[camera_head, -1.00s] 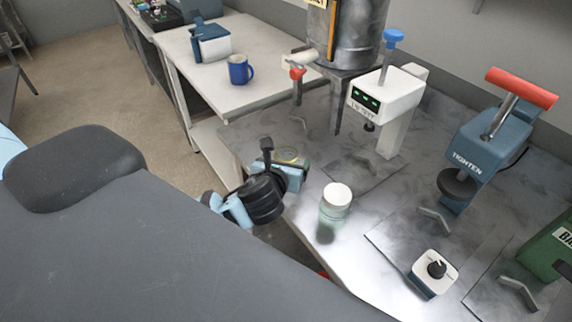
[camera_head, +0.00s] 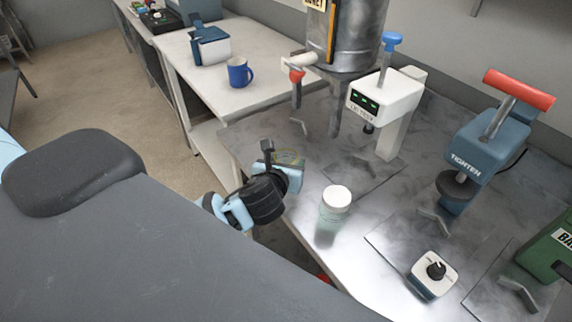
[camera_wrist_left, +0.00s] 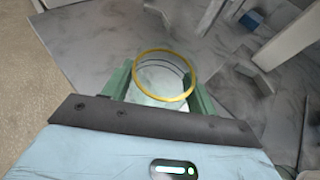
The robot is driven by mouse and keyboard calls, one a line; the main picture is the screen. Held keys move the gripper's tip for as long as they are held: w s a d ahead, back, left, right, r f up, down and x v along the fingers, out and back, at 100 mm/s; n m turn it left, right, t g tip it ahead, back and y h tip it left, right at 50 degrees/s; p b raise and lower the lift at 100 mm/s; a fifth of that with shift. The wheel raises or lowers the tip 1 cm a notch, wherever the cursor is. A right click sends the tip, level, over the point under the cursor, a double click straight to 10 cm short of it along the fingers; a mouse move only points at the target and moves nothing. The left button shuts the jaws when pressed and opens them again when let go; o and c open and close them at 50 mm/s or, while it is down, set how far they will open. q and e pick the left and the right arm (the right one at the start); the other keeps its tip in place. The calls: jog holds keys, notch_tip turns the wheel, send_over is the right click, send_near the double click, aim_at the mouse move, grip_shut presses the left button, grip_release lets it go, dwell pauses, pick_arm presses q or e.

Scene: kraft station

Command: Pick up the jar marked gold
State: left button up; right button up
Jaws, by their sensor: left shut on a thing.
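The jar marked gold is an open clear jar with a gold rim (camera_wrist_left: 165,52), seen from above in the left wrist view. It stands between the two green fingers of my left gripper (camera_wrist_left: 160,90), which are shut on it. In the head view my left gripper (camera_head: 284,165) is at the left edge of the metal bench, and the jar (camera_head: 290,158) is mostly hidden behind it. I cannot tell whether its base touches the bench. My right gripper is not in view.
A white-lidded jar (camera_head: 334,207) stands just right of my left gripper. A white press with a blue knob (camera_head: 385,95), a blue tightening device (camera_head: 485,145) and a small dial box (camera_head: 433,275) stand on the bench (camera_head: 385,210). A metal tank (camera_head: 343,40) is behind. A blue mug (camera_head: 239,72) stands on the side table (camera_head: 205,85).

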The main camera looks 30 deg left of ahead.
aim_at(289, 148)
pick_arm(q)
jog(key=shift+r, duration=0.2)
notch_tip(289, 148, up, 4)
jog(key=shift+f, duration=0.15)
jog(key=s+d+r, duration=0.1)
jog(key=s+d, duration=0.7)
jog(key=s, duration=0.5)
jog(key=shift+s+d, duration=0.25)
jog(key=shift+s, duration=0.05)
jog(key=shift+w, duration=0.1)
